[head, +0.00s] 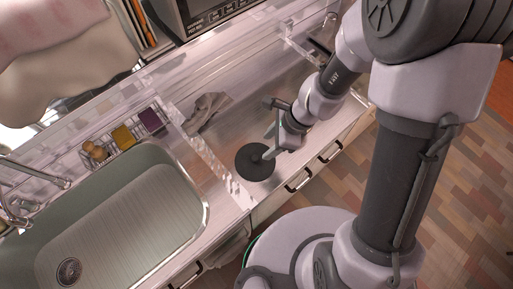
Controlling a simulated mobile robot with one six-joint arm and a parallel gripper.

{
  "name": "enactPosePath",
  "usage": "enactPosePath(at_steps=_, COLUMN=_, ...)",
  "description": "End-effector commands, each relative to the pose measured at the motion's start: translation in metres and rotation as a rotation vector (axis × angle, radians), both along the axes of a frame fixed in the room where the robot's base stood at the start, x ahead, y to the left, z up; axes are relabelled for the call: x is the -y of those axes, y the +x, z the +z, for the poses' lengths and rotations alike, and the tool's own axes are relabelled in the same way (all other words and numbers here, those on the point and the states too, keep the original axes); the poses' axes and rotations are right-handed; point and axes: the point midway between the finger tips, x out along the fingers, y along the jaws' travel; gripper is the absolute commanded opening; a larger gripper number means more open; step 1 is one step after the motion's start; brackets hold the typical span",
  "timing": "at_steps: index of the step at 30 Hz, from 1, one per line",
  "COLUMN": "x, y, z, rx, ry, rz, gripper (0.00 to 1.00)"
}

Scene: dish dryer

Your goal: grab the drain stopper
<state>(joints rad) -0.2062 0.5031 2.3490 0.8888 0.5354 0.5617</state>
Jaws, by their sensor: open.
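The drain stopper looks to be the round black disc (250,168) lying on the counter, right of the sink and near the counter's front edge. My gripper (270,150) reaches in from the right, with its fingertips over the disc's upper right part. It is open. The fingers are small in this view and hide part of the disc. I cannot tell whether they touch it.
The green-grey sink (125,215) with a drain (68,271) and a faucet (35,180) is at left. A wire rack (122,135) with sponges stands behind it. A crumpled grey cloth (207,110) lies behind the disc. A clear raised panel (215,165) runs beside the disc.

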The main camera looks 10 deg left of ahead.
Motion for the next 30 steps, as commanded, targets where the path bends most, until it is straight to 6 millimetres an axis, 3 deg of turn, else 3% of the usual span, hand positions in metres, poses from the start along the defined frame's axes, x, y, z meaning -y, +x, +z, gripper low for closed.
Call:
enactPosePath(at_steps=1, x=-0.005, y=-0.001, z=-0.022, rx=-0.001, ry=-0.001, rz=0.003, gripper=0.48)
enactPosePath(at_steps=3, x=-0.012, y=-0.002, z=-0.037, rx=-0.001, ry=0.0, rz=0.003, gripper=0.48)
enactPosePath(at_steps=8, x=-0.02, y=-0.002, z=-0.053, rx=0.001, ry=-0.001, rz=0.003, gripper=0.48)
enactPosePath(at_steps=15, x=-0.032, y=-0.005, z=-0.097, rx=0.002, ry=-0.001, rz=0.004, gripper=0.48)
enactPosePath(at_steps=23, x=-0.036, y=-0.005, z=-0.099, rx=0.003, ry=0.0, rz=0.002, gripper=0.48)
enactPosePath(at_steps=24, x=-0.036, y=-0.005, z=-0.099, rx=0.003, ry=0.0, rz=0.002, gripper=0.46)
enactPosePath(at_steps=30, x=-0.036, y=-0.005, z=-0.099, rx=0.003, ry=0.0, rz=0.002, gripper=0.07)
